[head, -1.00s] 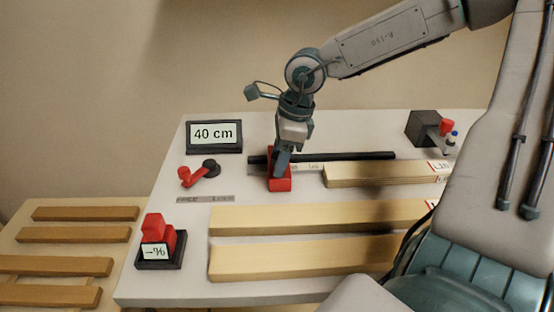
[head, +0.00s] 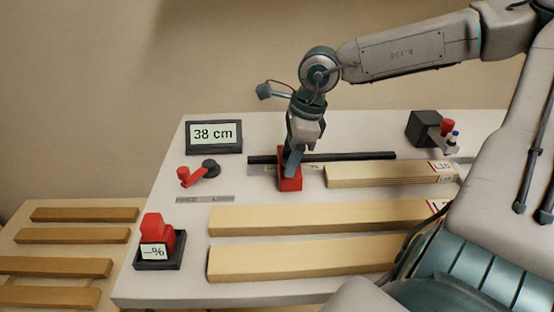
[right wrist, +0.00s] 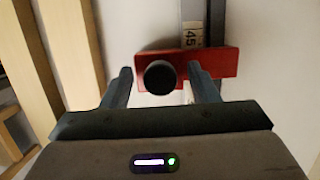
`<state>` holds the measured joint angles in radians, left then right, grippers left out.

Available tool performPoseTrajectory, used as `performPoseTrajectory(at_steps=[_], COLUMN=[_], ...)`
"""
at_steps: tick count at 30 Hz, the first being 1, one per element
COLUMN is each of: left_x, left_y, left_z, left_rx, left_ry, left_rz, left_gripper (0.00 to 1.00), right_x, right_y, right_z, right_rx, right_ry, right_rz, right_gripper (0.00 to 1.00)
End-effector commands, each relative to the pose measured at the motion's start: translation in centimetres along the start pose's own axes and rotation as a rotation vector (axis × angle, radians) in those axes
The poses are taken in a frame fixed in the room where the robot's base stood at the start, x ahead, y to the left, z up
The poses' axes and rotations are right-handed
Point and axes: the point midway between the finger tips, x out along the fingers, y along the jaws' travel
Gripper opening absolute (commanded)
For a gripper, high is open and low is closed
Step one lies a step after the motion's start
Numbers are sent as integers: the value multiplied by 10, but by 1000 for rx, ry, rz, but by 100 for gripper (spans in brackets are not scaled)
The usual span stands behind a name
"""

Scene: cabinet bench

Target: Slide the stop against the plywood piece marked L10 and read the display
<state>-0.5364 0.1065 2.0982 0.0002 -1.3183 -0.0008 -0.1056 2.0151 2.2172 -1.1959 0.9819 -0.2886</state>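The red stop (head: 290,184) sits on the rail, left of a pale plywood piece (head: 375,174); a gap separates them in the head view. The piece has small red-edged labels at its right end, too small to read surely. The display (head: 214,134) reads 38 cm. My right gripper (head: 292,166) is down at the stop. In the right wrist view, its open fingers (right wrist: 162,82) straddle the stop's round black knob (right wrist: 159,77), with slight gaps on both sides. The red stop body (right wrist: 222,62) lies beneath. My left gripper is out of view.
Two longer plywood boards (head: 300,217) (head: 300,259) lie in front. A red crank (head: 197,174) and a red device reading "–%" (head: 158,240) stand left. A slatted bench (head: 60,236) is at left.

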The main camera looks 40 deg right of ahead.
Motion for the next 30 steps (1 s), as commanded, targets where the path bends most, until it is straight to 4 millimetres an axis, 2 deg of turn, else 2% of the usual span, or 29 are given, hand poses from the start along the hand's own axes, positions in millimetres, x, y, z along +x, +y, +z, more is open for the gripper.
performPoseTrajectory(at_steps=[8, 30], left_x=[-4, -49], left_y=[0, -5], left_z=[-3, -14], left_rx=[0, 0], left_ry=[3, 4], left_rz=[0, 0], left_gripper=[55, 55], right_x=[-7, -80], right_y=[0, 0], right_z=[2, 20], right_rx=[0, 0], right_ry=[0, 0], right_rz=[-1, -1], right_gripper=[55, 55])
